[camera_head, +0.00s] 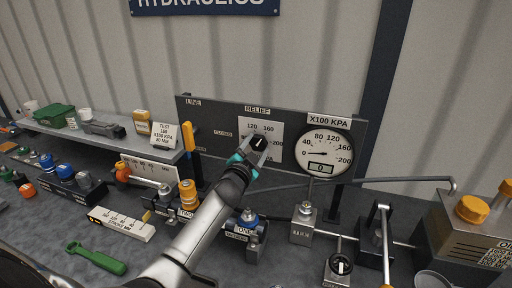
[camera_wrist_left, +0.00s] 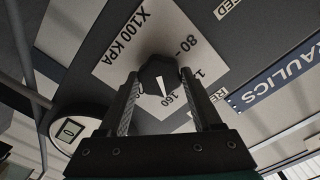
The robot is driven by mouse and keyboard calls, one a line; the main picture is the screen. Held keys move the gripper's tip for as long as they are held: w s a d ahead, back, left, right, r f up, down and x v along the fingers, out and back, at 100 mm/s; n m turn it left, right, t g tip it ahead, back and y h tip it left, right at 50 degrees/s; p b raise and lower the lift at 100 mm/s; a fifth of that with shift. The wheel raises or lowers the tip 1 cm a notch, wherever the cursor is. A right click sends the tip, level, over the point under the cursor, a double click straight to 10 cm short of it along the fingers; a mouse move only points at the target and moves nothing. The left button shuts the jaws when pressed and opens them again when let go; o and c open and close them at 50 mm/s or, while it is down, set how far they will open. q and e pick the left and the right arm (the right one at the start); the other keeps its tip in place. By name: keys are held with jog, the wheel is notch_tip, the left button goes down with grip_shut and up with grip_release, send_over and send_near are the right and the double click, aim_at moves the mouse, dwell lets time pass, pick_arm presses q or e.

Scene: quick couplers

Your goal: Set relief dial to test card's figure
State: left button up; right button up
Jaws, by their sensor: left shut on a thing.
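The relief dial is a black knob with a white pointer on a white scale plate (camera_head: 272,126). The knob shows best in the left wrist view (camera_wrist_left: 157,73). My left gripper (camera_head: 255,149) is shut on the knob, one finger on each side. In the left wrist view the pointer aims towards the 160 mark, which lies close to its tip. The test card (camera_head: 164,135) stands on the shelf at left and reads TEST, 160, X100 KPA, with a smaller line below. My right gripper is not in view.
A round gauge (camera_head: 323,152) right of the dial has its needle near 0 and a display reading 0. A green wrench (camera_head: 97,259) lies at front left.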

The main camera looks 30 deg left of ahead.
pick_arm(q)
jog(key=o, duration=1.4)
jog(key=v, duration=1.5)
jog(key=shift+s+a, duration=0.1)
jog(key=shift+s, duration=0.1)
jog(key=shift+f, duration=0.1)
